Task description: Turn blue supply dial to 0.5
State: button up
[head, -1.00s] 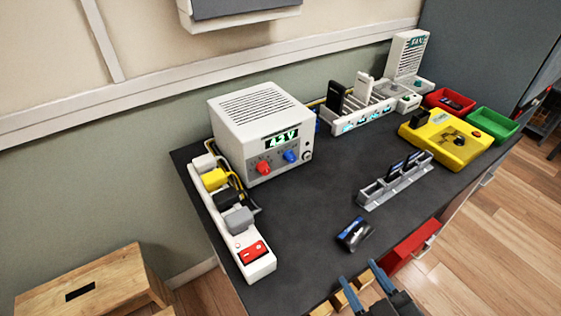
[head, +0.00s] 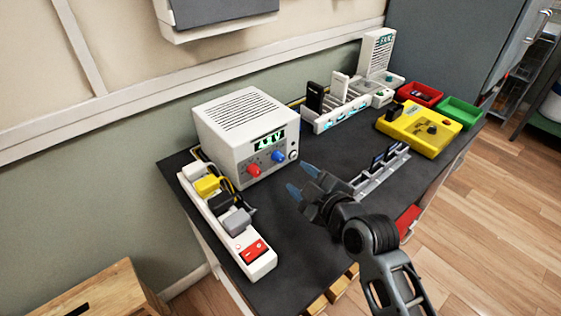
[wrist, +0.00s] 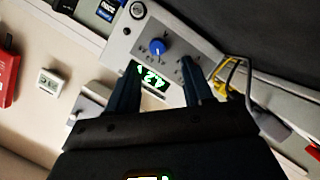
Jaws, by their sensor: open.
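The white power supply (head: 225,140) stands on the dark table against the wall. Its blue dial (head: 278,156) is on the front face, right of the red dial (head: 253,169) and below the lit green display (head: 269,140). The display digits are hard to read. My gripper (head: 301,181) is open and empty, in front of the supply and to the right of the blue dial, apart from it. In the wrist view the blue dial (wrist: 157,46) shows beyond and between the fingertips, with the display (wrist: 150,76) between the fingers. The dial's exact setting is too small to read.
A white power strip (head: 225,235) with plugs and cables runs along the table's left side. A grey phone rack (head: 370,185) stands right of my gripper. A yellow device (head: 420,128) and red and green bins (head: 460,112) are at the far right.

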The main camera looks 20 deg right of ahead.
aim_at(281, 160)
jog(key=shift+w+r, duration=0.3)
jog(key=shift+w, duration=0.4)
jog(key=shift+w+f, duration=0.1)
jog(key=shift+w, duration=0.25)
jog(key=shift+p+x, duration=0.6)
jog(key=shift+x, duration=2.8)
jog(key=shift+a, duration=0.1)
jog(key=shift+c, duration=0.4)
grip_shut()
